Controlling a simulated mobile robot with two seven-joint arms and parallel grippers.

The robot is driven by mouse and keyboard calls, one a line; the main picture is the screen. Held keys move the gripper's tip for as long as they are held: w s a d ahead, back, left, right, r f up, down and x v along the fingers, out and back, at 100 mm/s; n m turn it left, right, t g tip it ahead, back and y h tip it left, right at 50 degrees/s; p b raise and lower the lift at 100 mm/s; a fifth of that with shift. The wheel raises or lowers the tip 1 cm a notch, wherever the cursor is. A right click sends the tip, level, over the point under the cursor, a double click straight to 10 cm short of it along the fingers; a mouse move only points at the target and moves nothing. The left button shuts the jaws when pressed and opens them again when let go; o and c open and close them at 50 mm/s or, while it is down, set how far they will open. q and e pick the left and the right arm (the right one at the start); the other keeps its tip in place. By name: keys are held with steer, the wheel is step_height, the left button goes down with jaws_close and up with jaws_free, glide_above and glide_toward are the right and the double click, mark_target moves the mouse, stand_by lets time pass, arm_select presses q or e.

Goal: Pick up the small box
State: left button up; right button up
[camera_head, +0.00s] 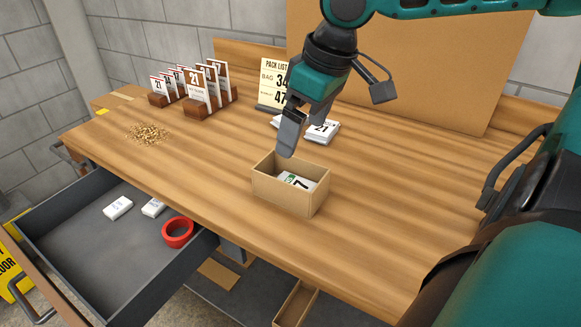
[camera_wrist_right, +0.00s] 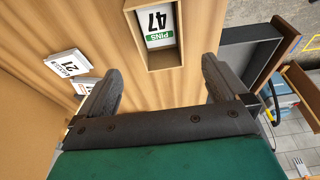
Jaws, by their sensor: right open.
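The small box (camera_head: 284,196) is an open-topped cardboard box on the wooden workbench, near its front edge. A white and green card lies inside it; in the right wrist view the card reads "PINS 47" and the box (camera_wrist_right: 180,40) sits ahead of the fingers. My right gripper (camera_head: 291,135) is above and just behind the box in the head view. In the wrist view its two fingers (camera_wrist_right: 160,85) are spread wide with nothing between them. The box stands apart from the fingers. My left gripper does not show.
White cards (camera_head: 321,130) lie behind the box, before a "PACK LIST" sign (camera_head: 272,84). Card racks (camera_head: 210,100) and a pile of small bits (camera_head: 148,133) are farther left. An open drawer (camera_head: 80,255) holds red tape (camera_head: 177,232). The bench right of the box is clear.

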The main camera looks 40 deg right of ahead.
steer(key=b, duration=0.3)
glide_above(289, 178)
steer(key=s, duration=0.2)
steer(key=x, duration=0.2)
steer(key=s+x, duration=0.1)
steer(key=x, duration=0.3)
steer(key=shift+s+f, duration=0.2)
steer(key=shift+f, duration=0.35)
steer(key=shift+w+f, duration=0.1)
steer(key=shift+f, duration=0.3)
steer(key=x, duration=0.1)
steer(key=b+x, duration=0.1)
steer(key=x, duration=0.1)
steer(key=b+x, duration=0.1)
steer(key=shift+s+a+f, duration=0.15)
steer(key=shift+s+f, duration=0.05)
steer(key=shift+f, duration=0.1)
steer(key=shift+w+f, duration=0.1)
steer(key=shift+f, duration=0.1)
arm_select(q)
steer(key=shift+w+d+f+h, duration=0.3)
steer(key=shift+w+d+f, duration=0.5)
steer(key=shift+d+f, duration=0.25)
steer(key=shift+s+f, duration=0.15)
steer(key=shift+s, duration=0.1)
arm_select(e)
steer(key=c, duration=0.9)
